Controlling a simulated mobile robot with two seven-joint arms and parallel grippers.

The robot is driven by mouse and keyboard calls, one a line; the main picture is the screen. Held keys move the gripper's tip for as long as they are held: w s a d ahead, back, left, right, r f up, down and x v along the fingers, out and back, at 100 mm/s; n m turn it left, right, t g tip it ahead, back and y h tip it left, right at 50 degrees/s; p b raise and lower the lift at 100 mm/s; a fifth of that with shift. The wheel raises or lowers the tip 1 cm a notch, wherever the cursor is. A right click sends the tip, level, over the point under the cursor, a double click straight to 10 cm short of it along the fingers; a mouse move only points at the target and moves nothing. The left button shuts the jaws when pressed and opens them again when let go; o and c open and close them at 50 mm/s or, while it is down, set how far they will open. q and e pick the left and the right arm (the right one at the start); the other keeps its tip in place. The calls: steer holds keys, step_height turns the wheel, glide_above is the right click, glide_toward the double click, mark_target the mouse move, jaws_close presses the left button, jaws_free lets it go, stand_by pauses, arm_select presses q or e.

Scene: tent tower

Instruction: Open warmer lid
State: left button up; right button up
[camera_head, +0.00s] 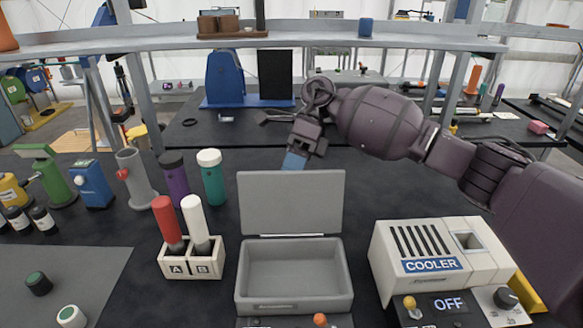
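The grey warmer box (294,304) stands at the front centre of the dark table. Its lid (291,205) is raised, standing near upright along the back edge, and the visible inside looks empty. My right arm reaches in from the right, and its gripper (295,158) hangs just behind the lid's top edge. A blue fingertip points down there; the lid hides its lower end, so contact is unclear. The finger gap cannot be made out. My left gripper is not in view.
A white cooler (440,262) reading OFF stands right of the box. An A/B rack (191,262) with red and white tubes stands left. Purple (175,180) and teal (211,178) bottles stand behind the rack. A grey shelf (270,40) spans above the back.

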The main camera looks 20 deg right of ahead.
steer(key=v, duration=0.8)
steer(key=shift+b, duration=0.45)
steer(key=shift+s+a+r, duration=0.1)
steer(key=shift+s, duration=0.05)
